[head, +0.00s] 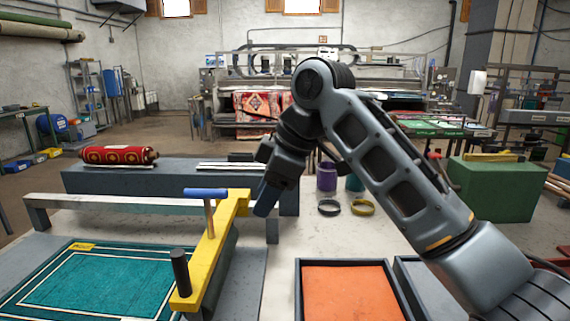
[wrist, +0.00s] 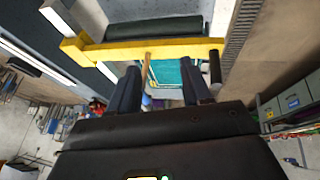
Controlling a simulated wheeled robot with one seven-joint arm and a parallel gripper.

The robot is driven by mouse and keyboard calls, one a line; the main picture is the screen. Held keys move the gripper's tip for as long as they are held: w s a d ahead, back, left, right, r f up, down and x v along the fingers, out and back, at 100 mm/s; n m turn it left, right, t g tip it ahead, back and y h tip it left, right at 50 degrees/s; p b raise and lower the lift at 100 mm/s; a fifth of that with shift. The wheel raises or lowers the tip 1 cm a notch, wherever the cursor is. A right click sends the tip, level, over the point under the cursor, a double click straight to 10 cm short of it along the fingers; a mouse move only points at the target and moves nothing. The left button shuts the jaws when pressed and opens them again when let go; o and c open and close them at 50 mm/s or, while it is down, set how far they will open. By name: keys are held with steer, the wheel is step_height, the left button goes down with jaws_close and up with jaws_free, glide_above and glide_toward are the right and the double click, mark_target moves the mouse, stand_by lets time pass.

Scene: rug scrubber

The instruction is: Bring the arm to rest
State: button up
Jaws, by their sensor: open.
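My gripper (head: 267,193) hangs from my bent arm, right of the yellow scrubber bar (head: 213,259). Its fingers point down and nothing is seen between them. In the wrist view my gripper (wrist: 160,76) has its two fingers spread apart, with the yellow bar (wrist: 140,50) across the view beyond them. The bar carries a blue T-handle (head: 205,193) and an upright dark grip (head: 180,272). Whether a finger touches the bar cannot be told. A teal rug (head: 95,284) lies under the bar's left side.
A grey rail (head: 110,204) runs behind the rug. An orange-filled tray (head: 350,292) is at the front. A purple cup (head: 326,177) and two rings, black (head: 329,208) and yellow (head: 363,208), stand behind my arm. A rolled red rug (head: 118,155) lies at the back left.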

steer(key=s+a+f+m+t+y, duration=0.1)
steer(key=s+a+f+m+y, duration=0.2)
steer(key=f, duration=0.7)
steer(key=s+d+f+m+t, duration=0.3)
steer(key=s+f+m, duration=0.2)
steer(key=s+f, duration=0.25)
steer(key=s+d+f+m+t, duration=0.3)
steer(key=s+f+m+t, duration=0.15)
steer(key=s+f, duration=0.35)
steer(key=s+d+f+m+t+h, duration=0.25)
steer(key=s+d+m+h, duration=0.25)
steer(key=s+d, duration=0.85)
steer(key=s+d+r+h, duration=0.1)
steer(key=s+d+r, duration=0.1)
steer(key=s, duration=0.4)
steer(key=s+d+r+t+h, duration=0.1)
steer(key=s+d+r, duration=0.2)
steer(key=s+r, duration=0.2)
steer(key=s+d+r, duration=0.3)
steer(key=s, duration=0.4)
steer(key=shift+s+d+r+h, duration=0.15)
steer(key=shift+h, duration=0.25)
